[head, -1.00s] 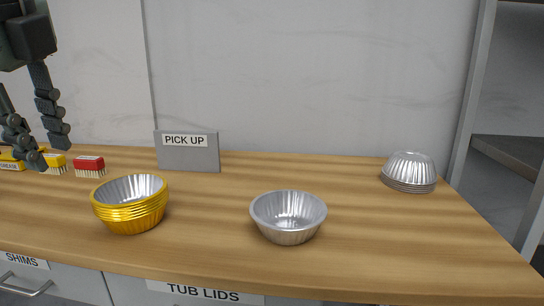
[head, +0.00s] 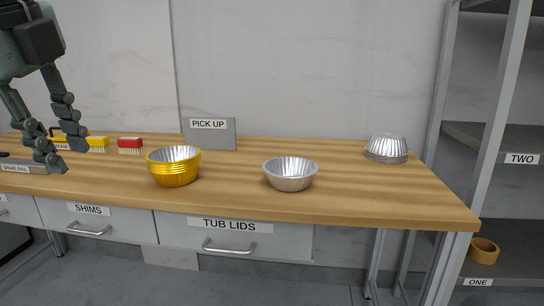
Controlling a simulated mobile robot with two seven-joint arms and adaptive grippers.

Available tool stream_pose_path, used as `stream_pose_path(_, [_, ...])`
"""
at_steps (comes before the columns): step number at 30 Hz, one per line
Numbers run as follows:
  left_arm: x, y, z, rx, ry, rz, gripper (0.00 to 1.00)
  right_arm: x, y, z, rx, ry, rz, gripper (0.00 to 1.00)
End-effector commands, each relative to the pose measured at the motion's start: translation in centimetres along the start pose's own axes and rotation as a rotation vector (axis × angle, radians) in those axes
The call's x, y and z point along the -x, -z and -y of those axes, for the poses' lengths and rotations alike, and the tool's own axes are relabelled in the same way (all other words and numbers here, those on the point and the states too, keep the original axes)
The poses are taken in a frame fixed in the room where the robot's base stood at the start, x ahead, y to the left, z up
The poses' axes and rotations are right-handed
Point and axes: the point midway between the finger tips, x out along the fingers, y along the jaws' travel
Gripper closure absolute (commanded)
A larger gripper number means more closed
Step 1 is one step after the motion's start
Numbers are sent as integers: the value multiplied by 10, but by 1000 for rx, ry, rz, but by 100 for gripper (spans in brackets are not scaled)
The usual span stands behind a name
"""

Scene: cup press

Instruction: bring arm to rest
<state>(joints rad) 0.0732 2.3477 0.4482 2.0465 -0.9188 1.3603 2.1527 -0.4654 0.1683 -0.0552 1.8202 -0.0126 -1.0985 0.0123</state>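My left gripper (head: 70,155) hangs at the upper left of the head view, its fingers spread apart with nothing between them. It is in front of the left part of the wooden bench (head: 400,195). A stack of gold cups (head: 172,173) with a silvery inside stands upright on the bench, to the right of the gripper and apart from it. A single silver cup (head: 290,180) stands upright near the bench's middle. A stack of upturned silver cups (head: 387,147) sits at the right end. My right gripper is not in view.
A grey PICK UP sign (head: 222,140) stands at the back. A red brush (head: 130,146) and a yellow brush (head: 98,142) lie at the left. Drawers, including TUB LIDS (head: 245,240), are under the bench. A shelf unit (head: 500,145) at right holds an orange ring-shaped item (head: 484,251).

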Motion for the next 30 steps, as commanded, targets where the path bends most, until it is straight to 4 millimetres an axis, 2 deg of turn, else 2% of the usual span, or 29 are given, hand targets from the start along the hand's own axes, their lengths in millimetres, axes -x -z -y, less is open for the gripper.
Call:
stream_pose_path(3, [-20, 13, 14, -28, 50, -202, 74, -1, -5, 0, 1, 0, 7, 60])
stream_pose_path(11, [-46, 34, 60, -23, 286, -648, 74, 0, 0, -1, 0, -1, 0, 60])
stream_pose_path(14, [-58, 27, 86, 48, 455, -830, 74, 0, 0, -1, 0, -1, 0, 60])
stream_pose_path(17, [-79, 1, 114, 191, 669, -967, 74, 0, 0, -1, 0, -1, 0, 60])
stream_pose_path(20, [-117, -42, 130, 392, 873, -1006, 74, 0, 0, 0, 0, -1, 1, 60])
stream_pose_path(23, [-175, -89, 128, 632, 1022, -949, 74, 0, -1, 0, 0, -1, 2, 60])
stream_pose_path(24, [-200, -106, 122, 720, 1059, -907, 74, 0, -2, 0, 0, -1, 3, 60])
stream_pose_path(27, [-264, -136, 98, 919, 1097, -780, 74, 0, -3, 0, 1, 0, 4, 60])
stream_pose_path(30, [-330, -153, 61, 1090, 1076, -638, 74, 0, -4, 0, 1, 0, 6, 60])
